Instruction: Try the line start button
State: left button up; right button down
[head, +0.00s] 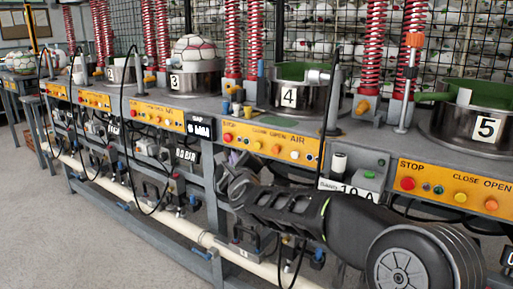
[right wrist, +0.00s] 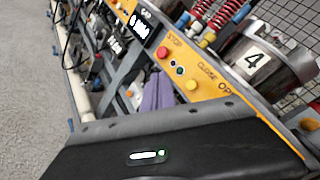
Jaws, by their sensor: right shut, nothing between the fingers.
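My right gripper (head: 238,186) is in front of the bench, left of and slightly lower than that box, below the station 4 panel. It is shut and empty, apart from the button. My left gripper is not in view.
Orange panels with coloured buttons line the bench front, including the station 4 panel (head: 271,141) and station 5 panel (head: 455,187). Metal pots, red springs and a ball (head: 194,50) stand above. Black cables and a pale pipe (head: 140,209) run below. The floor at left is clear.

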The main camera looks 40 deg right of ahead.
aim_at(257, 145)
jog(key=w+d+b, duration=0.1)
jog(key=w+d, duration=0.1)
jog(key=d, duration=0.5)
jog(key=shift+b, duration=0.4)
jog(key=shift+d, duration=0.1)
dwell(1.5)
jog(key=shift+w+d+b, duration=0.15)
jog(key=shift+d+b, duration=0.15)
jog(key=shift+b, duration=0.05)
jog(key=shift+w+d, duration=0.1)
jog(key=shift+d, duration=0.4)
dwell(0.7)
jog(key=shift+a, duration=0.15)
jog(key=shift+s+a, duration=0.25)
jog(key=shift+a, duration=0.45)
